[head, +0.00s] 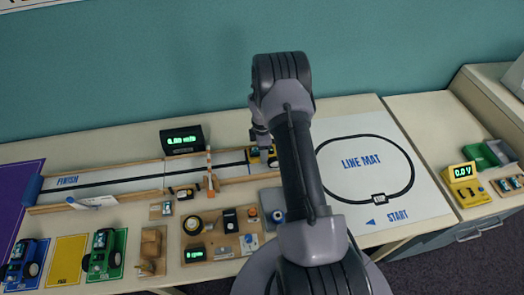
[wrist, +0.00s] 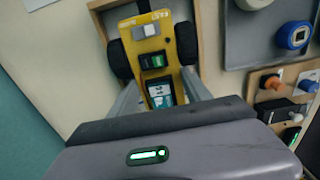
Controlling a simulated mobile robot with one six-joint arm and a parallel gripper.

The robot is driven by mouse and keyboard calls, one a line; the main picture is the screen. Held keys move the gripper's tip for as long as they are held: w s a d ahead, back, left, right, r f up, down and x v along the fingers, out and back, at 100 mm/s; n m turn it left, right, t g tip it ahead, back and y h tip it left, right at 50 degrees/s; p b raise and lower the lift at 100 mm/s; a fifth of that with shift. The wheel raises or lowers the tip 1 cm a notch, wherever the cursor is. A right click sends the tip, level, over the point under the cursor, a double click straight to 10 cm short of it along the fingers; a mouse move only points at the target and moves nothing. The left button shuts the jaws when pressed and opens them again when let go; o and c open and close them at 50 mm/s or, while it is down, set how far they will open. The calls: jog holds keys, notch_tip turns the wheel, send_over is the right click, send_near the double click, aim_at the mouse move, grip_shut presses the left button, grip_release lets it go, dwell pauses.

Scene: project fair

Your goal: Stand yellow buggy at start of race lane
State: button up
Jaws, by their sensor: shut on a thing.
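The yellow buggy (wrist: 153,42) has black wheels, a small green-lit screen and a teal-and-white part on top. In the wrist view it lies between wooden rails, with my gripper's fingers (wrist: 160,92) on either side of its near part. In the head view my gripper (head: 262,145) is over the right end of the race lane (head: 110,187), and the buggy (head: 272,155) shows partly behind it there. My gripper is shut on the buggy. Whether its wheels rest on the lane floor cannot be told. The lane's FINISH end is at the far left.
An orange-and-white gate (head: 210,172) crosses the lane left of the buggy. A black timer (head: 182,140) stands behind the lane. Boards of parts (head: 215,225) lie in front. Blue (head: 22,262) and green (head: 103,254) buggies stand front left. A line mat (head: 365,208) is to the right.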

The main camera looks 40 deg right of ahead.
jog(key=shift+f+b, duration=0.4)
jog(key=shift+b, duration=0.1)
dwell(0.8)
jog(key=o, duration=1.2)
jog(key=shift+r, duration=0.1)
